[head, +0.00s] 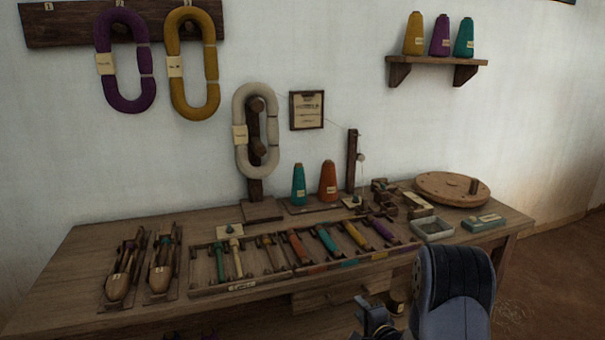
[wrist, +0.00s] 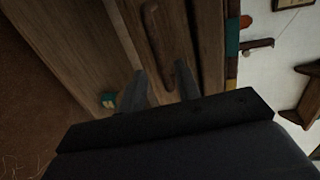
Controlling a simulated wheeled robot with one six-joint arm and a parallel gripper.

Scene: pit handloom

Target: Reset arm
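My gripper (wrist: 163,82) shows in the wrist view with its two dark fingers apart and nothing seen held between them. Beyond the fingers are brown wooden boards and a dark, round-ended wooden bar (wrist: 160,35); I cannot tell how far off they are. In the head view my arm is folded at the lower right, in front of the wooden bench (head: 75,250).
The bench holds a rack (head: 215,290) of coloured bobbins, two shuttles (head: 122,285), yarn cones (head: 327,182), a grey tray (head: 432,230) and a round wooden disc (head: 450,187). Open floor (head: 560,280) lies right.

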